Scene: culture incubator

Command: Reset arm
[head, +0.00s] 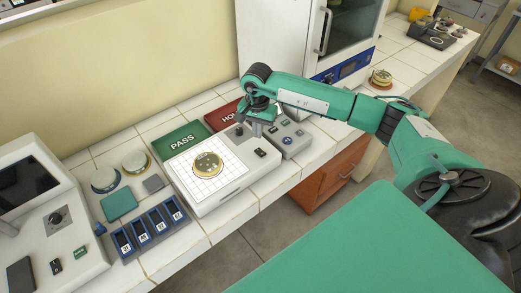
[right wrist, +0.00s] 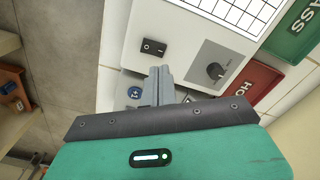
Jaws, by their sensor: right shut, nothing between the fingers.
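My right arm reaches in from the right in the head view. Its gripper (head: 257,127) hangs over the back right part of the white grid device, near the small grey control box (head: 288,138). In the right wrist view the two grey fingers (right wrist: 160,73) are together with nothing between them. They point down beside the device's edge, near its black rocker switch (right wrist: 154,47) and knob (right wrist: 215,71). My left gripper is not in view.
A dish (head: 208,165) sits on the white grid device (head: 234,184). The green PASS mat (head: 181,140) and red HOLD mat (head: 223,115) lie behind it. The incubator (head: 345,68) stands at the back. Two dishes, a numbered rack (head: 150,230) and another device (head: 55,225) are at left.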

